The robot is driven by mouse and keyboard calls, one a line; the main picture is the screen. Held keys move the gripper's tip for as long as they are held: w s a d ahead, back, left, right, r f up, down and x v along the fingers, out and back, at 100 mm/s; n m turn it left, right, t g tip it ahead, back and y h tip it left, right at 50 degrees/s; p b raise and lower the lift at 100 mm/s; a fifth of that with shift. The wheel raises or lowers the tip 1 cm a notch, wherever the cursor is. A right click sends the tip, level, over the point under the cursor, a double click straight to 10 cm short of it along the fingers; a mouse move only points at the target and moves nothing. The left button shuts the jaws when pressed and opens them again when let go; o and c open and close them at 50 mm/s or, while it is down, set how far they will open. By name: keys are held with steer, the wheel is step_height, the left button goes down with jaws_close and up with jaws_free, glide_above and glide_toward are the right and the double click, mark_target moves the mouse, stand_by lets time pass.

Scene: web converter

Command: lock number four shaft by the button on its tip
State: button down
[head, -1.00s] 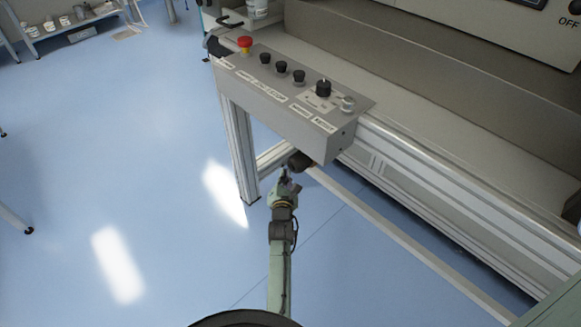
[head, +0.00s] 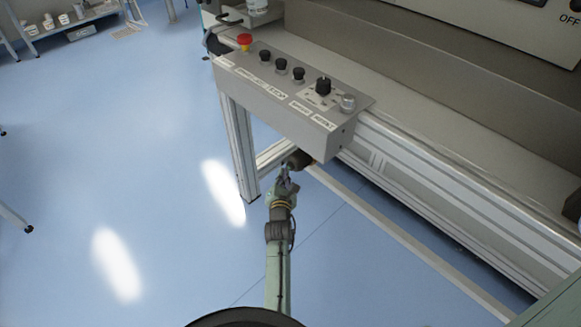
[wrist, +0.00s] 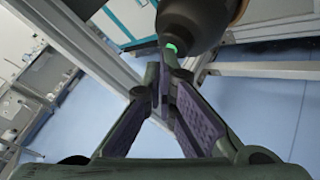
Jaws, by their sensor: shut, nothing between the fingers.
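A dark round shaft end (wrist: 200,22) fills the top middle of the wrist view. A small green-lit button (wrist: 172,47) shows on its tip. My gripper (wrist: 162,68) is shut and empty, its fingertips meeting just below the button. I cannot tell whether they touch it. In the head view the shaft end (head: 303,158) sits under the control box, and my gripper (head: 287,172) points up just below it. The button is not seen there. No number shows on the shaft.
A grey control box (head: 300,100) with knobs and a red emergency stop (head: 244,41) overhangs the shaft. An aluminium frame leg (head: 238,150) stands left of my gripper, and a low rail (head: 400,235) runs to the right. The blue floor (head: 130,160) at left is clear.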

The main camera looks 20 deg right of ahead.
steer(key=s+a+b, duration=0.2)
steer(key=a+b, duration=0.3)
steer(key=shift+a, duration=0.35)
